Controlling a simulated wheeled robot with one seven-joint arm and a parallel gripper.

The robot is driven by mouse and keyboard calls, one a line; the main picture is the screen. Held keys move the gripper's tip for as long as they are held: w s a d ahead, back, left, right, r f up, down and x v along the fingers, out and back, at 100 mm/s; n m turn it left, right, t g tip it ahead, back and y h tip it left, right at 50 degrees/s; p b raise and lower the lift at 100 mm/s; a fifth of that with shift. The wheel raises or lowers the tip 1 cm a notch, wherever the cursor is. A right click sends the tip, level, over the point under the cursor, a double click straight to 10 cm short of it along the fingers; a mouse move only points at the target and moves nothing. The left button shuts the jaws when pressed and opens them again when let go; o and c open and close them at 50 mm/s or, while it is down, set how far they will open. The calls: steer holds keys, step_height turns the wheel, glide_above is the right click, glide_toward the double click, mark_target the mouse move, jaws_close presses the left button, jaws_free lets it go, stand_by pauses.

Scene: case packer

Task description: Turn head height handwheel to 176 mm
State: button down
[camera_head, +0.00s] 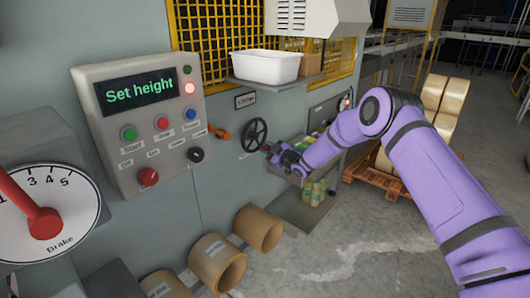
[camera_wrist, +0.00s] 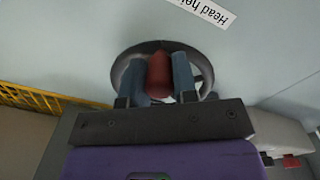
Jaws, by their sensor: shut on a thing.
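The head height handwheel (camera_head: 254,134) is a dark spoked wheel on the grey machine face, right of the control panel. It also shows in the wrist view (camera_wrist: 122,60), behind the fingers. My gripper (camera_head: 268,148) is at the lower right of the wheel. In the wrist view, its two fingers (camera_wrist: 160,76) stand on either side of the red handle knob (camera_wrist: 159,77) and are shut on it. No millimetre readout is legible. The panel display (camera_head: 139,91) reads "Set height".
Left of the wheel are an orange lever (camera_head: 219,132), a black knob (camera_head: 196,155) and a control panel (camera_head: 105,80) with a lit red lamp. A white bin (camera_head: 265,67) sits on a shelf above. A brake dial (camera_head: 45,215) is far left.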

steer(key=shift+w+d+r+n, duration=0.15)
steer(key=shift+w+d+n, duration=0.15)
steer(key=shift+n, duration=0.5)
steer(key=c, duration=0.9)
jaws_free()
steer(key=v, duration=1)
steer(key=shift+s+d, duration=0.25)
steer(key=shift+d, duration=0.05)
